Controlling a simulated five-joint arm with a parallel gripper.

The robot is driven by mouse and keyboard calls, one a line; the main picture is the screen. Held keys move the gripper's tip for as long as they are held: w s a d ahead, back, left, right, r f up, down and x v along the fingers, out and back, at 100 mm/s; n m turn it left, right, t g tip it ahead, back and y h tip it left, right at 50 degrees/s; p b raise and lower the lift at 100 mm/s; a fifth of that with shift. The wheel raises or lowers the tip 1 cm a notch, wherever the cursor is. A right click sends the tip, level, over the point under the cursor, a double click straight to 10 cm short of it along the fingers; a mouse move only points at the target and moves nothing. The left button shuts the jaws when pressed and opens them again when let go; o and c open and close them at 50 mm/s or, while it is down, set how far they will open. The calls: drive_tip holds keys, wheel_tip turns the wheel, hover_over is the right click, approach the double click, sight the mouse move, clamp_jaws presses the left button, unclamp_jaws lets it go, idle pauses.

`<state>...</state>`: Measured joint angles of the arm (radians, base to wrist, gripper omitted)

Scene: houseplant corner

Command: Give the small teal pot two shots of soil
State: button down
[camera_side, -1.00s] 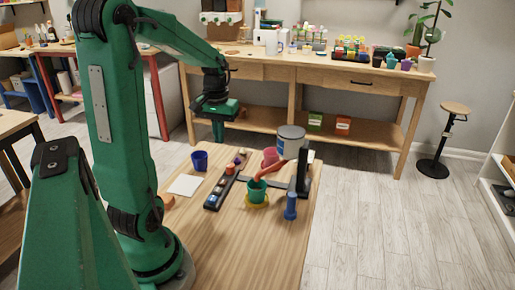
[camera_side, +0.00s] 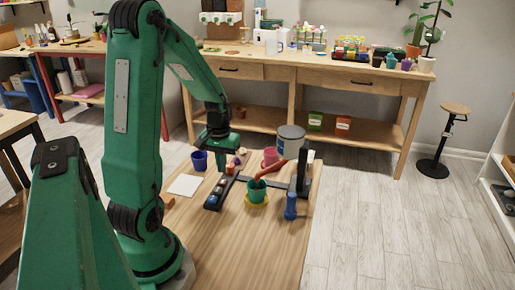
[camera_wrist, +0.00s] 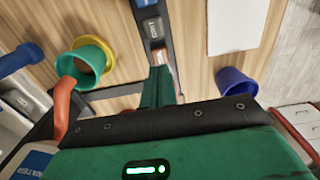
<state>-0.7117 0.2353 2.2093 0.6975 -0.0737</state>
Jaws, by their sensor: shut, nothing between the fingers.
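The small teal pot (camera_side: 257,191) stands on a yellow saucer (camera_side: 258,204); it also shows in the wrist view (camera_wrist: 88,60). A red spout (camera_side: 269,171) leads down from a grey hopper (camera_side: 291,141) to above the pot's mouth. A dark button strip (camera_side: 213,201) lies left of the pot, with coloured keys; the wrist view shows blue and grey keys (camera_wrist: 152,27) with lettering. My gripper (camera_side: 217,168) is shut and empty, pointing down at the strip's far part. In the wrist view its fingertips (camera_wrist: 160,70) overlap a reddish key; contact cannot be told.
A dark blue cup (camera_side: 199,161) and white sheet (camera_side: 184,185) lie left of the strip. A blue object (camera_side: 291,206) stands at right beside the dark stand (camera_side: 304,172). The table's front is clear.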

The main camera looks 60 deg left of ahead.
sight(223, 181)
drive_tip(key=shift+f, duration=1.75)
drive_tip(key=shift+s+f, duration=0.1)
drive_tip(key=shift+f, duration=1.05)
drive_tip(key=shift+r, duration=0.15)
wheel_tip(223, 181, up, 14)
drive_tip(key=shift+w+a+r, duration=0.15)
drive_tip(key=shift+w, duration=0.05)
